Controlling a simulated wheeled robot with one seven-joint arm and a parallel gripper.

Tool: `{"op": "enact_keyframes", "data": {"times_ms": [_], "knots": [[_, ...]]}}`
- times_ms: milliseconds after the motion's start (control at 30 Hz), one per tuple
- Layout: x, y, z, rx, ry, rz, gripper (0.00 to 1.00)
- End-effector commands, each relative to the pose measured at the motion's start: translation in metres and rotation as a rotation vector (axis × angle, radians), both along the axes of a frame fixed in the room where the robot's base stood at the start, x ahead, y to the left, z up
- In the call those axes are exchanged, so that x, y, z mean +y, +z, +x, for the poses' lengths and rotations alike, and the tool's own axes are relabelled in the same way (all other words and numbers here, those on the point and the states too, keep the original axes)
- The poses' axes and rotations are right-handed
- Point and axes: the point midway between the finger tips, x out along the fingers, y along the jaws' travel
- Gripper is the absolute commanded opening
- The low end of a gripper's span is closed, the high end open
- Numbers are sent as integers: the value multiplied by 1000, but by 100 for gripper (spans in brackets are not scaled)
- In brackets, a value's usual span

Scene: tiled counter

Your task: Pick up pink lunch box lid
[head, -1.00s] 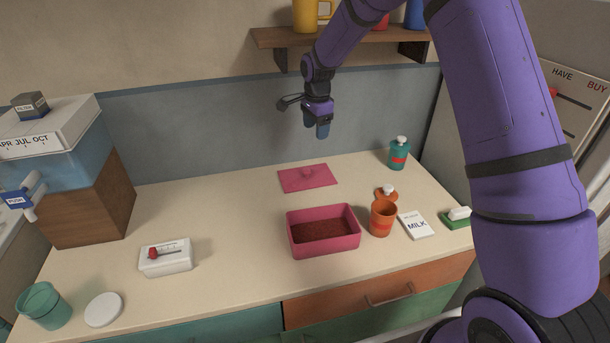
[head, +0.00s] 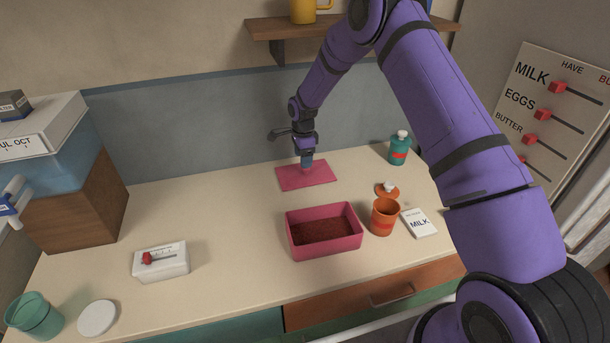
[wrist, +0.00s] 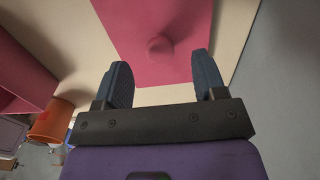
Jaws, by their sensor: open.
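The pink lunch box lid (head: 318,175) lies flat on the counter near the back wall. Its round knob (wrist: 159,45) shows in the wrist view, between and a little beyond my fingertips. My gripper (head: 307,166) is open and empty, pointing down just over the lid's middle. In the head view the fingers hide the knob. In the wrist view my gripper (wrist: 160,78) has its two blue fingers apart on either side of the knob. The pink lunch box (head: 324,247), with dark reddish contents, stands open in front of the lid.
A teal bottle (head: 399,149) stands at the back right. A wooden shelf (head: 350,26) hangs above. The counter left of the lid is clear.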

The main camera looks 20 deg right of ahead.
Motion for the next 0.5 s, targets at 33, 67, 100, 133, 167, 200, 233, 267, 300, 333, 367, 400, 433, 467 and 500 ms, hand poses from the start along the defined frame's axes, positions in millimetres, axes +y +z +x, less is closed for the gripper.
{"op": "enact_keyframes", "data": {"times_ms": [33, 67, 100, 133, 167, 200, 233, 267, 300, 333, 367, 400, 433, 467, 500], "knots": [[-1, -4, 0, 0, 0, 0, 64], [-1, -7, 0, 1, 0, 1, 64], [-2, -12, -1, 1, 0, 2, 64], [-4, -16, -1, 2, -1, 2, 64], [-5, -21, -1, 2, -1, 1, 64], [-7, -27, -1, 2, -2, 1, 64], [-7, -31, -1, 2, -1, 1, 64], [-7, -35, -1, 2, 1, 1, 64], [-6, -40, -1, 1, 0, 2, 64], [-6, -42, -1, 0, 0, 2, 64], [-6, -45, -1, 0, 0, 1, 64], [-6, -48, -1, 0, 0, 1, 64], [-6, -49, -1, -1, 0, 1, 64], [-6, -50, -1, -1, 0, 1, 64], [-6, -51, 0, -1, 0, 0, 64]]}}
